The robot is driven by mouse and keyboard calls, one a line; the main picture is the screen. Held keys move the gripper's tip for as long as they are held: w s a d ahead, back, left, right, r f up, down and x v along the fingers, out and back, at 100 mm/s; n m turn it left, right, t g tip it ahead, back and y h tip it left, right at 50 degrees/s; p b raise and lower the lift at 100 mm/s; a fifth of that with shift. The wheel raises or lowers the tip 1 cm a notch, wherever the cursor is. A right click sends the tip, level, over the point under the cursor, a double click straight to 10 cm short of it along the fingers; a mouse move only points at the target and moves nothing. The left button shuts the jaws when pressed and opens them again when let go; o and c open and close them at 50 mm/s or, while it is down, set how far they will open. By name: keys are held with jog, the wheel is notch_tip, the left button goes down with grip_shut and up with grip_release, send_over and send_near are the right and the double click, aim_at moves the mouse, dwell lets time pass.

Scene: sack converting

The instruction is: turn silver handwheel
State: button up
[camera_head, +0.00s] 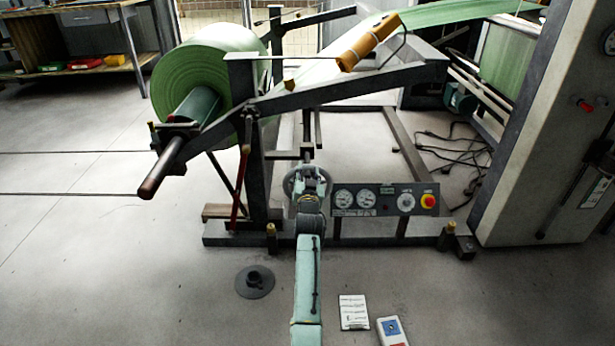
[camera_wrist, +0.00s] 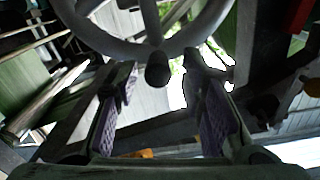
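The silver handwheel (camera_head: 288,184) stands at the front of the unwind frame, left of the gauge panel, mostly hidden behind my arm. In the wrist view, the rim of the silver handwheel (camera_wrist: 105,43) curves across the top, with spokes above it. A dark round knob (camera_wrist: 158,68) is at the rim's lower middle. My gripper (camera_wrist: 161,82) is open, its purple-padded fingers apart on either side of the knob. I see clear space beside the knob, and cannot tell its depth relative to the fingertips. In the head view, my arm hides the fingers.
A gauge panel (camera_head: 384,200) with a red emergency button (camera_head: 428,201) is right of the wheel. A green roll (camera_head: 196,82) hangs on a shaft at upper left. A dark round base (camera_head: 255,281), a paper card (camera_head: 353,312) and a control box (camera_head: 391,331) are on the floor.

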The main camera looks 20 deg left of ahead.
notch_tip(320, 180, up, 9)
jog(key=shift+f, duration=0.1)
dwell(0.3)
